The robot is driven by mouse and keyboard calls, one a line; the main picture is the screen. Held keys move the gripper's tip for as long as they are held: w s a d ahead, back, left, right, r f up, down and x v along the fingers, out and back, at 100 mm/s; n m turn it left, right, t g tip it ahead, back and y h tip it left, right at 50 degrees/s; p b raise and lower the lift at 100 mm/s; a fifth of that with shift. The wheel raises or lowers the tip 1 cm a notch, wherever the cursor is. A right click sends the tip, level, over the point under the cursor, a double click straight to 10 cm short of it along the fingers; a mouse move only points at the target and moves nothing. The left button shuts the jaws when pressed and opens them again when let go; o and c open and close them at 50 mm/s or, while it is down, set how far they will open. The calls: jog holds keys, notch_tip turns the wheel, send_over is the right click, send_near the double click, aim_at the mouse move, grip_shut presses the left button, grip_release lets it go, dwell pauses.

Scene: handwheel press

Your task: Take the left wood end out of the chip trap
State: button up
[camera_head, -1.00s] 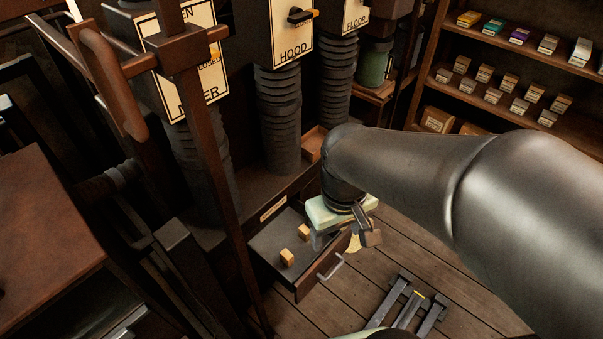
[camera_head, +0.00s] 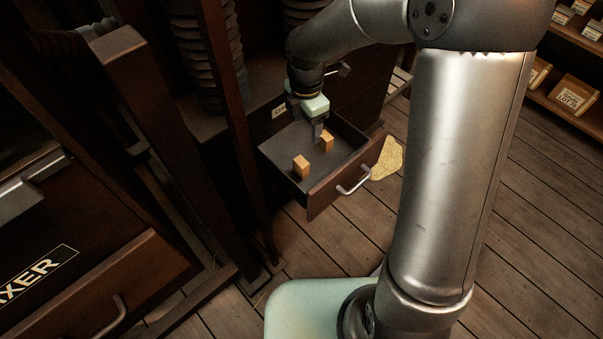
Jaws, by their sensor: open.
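The chip trap is a dark drawer (camera_head: 285,150) pulled open, with a brown front and a pale handle (camera_head: 354,181). Two small wood ends stand apart on its floor. The left wood end (camera_head: 301,167) is nearer the camera. The right wood end (camera_head: 326,141) is farther back. My gripper (camera_head: 315,135) points down over the back of the drawer, open. It is right by the right wood end and up and right of the left one. The fingertips are small and partly overlap the dark drawer, so I cannot tell whether they touch the right wood end.
A dark upright post (camera_head: 235,130) stands just left of the drawer. A mixer cabinet (camera_head: 90,280) fills the lower left. A pale yellowish patch (camera_head: 388,158) lies on the plank floor right of the drawer. The floor in front of the drawer is clear.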

aim_at(301, 161)
jog(key=shift+n, duration=0.7)
jog(key=f+b, duration=0.1)
jog(key=f, duration=0.3)
jog(key=f+b, duration=0.2)
jog(key=f, duration=0.3)
jog(key=w+a+f+b, duration=0.1)
jog(key=f+b, duration=0.1)
jog(key=f, duration=0.3)
jog(key=shift+f, duration=0.25)
notch_tip(301, 161, down, 5)
jog(key=b, duration=0.3)
jog(key=shift+a+f+b, duration=0.1)
jog(key=shift+b, duration=0.2)
jog(key=shift+c, duration=0.3)
jog(key=c, duration=1)
